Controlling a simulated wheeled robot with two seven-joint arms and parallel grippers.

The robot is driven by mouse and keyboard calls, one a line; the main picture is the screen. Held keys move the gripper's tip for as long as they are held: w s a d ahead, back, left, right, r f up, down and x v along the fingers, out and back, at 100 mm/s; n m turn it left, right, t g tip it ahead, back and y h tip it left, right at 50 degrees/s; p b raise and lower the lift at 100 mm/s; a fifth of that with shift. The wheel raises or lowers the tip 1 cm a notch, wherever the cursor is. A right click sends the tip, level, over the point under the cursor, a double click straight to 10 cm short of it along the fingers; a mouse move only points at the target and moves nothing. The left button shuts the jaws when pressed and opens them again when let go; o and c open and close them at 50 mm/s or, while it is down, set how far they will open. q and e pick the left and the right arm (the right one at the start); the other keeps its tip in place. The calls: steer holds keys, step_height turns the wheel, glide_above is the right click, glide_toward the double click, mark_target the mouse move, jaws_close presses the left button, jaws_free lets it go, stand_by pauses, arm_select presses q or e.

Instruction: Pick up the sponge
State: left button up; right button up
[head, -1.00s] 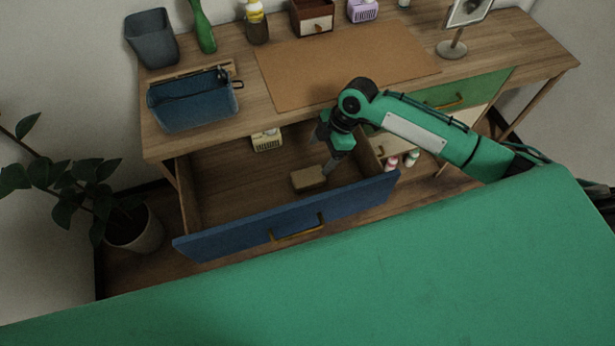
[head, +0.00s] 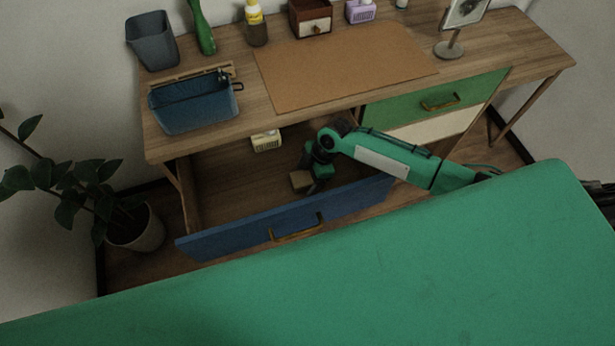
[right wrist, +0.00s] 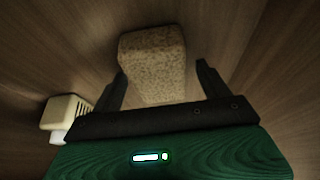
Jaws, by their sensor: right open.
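The sponge (right wrist: 153,62) is a tan, speckled block lying on the wooden bottom of the open blue-fronted drawer (head: 245,228). In the head view the sponge (head: 300,180) is partly covered by my right gripper (head: 312,186), which is down inside the drawer. In the right wrist view my right gripper (right wrist: 160,82) is open, with one finger at each side of the sponge's near part. Whether the fingers touch it I cannot tell. My left gripper is not in view.
A cream slotted box (head: 266,140) is at the drawer's back, also in the right wrist view (right wrist: 66,113). The blue basin (head: 195,105) stands on the desk at left. A green drawer (head: 435,103) is closed at right. A potted plant (head: 135,228) stands left.

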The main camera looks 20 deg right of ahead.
steer(key=shift+f, duration=0.15)
stand_by(0.3)
steer(key=c, duration=1)
steer(key=shift+c, duration=0.2)
